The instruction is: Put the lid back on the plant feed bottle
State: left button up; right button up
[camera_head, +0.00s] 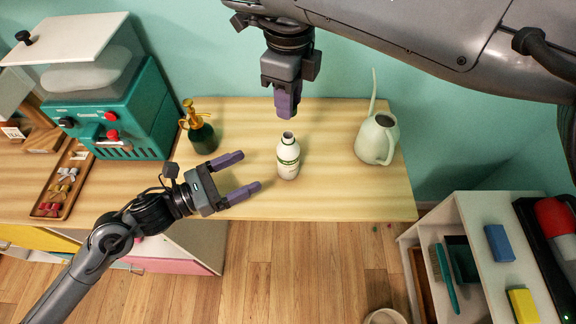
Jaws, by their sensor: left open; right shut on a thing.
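The plant feed bottle (288,160), white with a green-banded label, stands upright on the wooden table. Its neck looks dark and open at the top. My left gripper (250,171) is open and empty, left of the bottle, its fingers pointing toward it but apart from it. My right gripper (287,112) points down just above and behind the bottle's mouth, its purple fingers closed. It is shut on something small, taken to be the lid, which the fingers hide. No lid shows elsewhere on the table.
A dark green spray bottle with a brass top (198,128) stands left of the bottle. A pale green watering can (377,138) stands right. A teal machine (110,110) and a wooden tray (60,185) are further left. The table front right (350,195) is clear.

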aim_at(288, 151)
jog(key=shift+r, duration=0.15)
dwell(0.3)
pick_arm(q)
jog(key=x, duration=1.2)
jog(key=shift+c, duration=0.5)
jog(key=c, duration=1.4)
pick_arm(e)
jog(key=shift+a+f, duration=0.1)
jog(key=shift+f, duration=2.4)
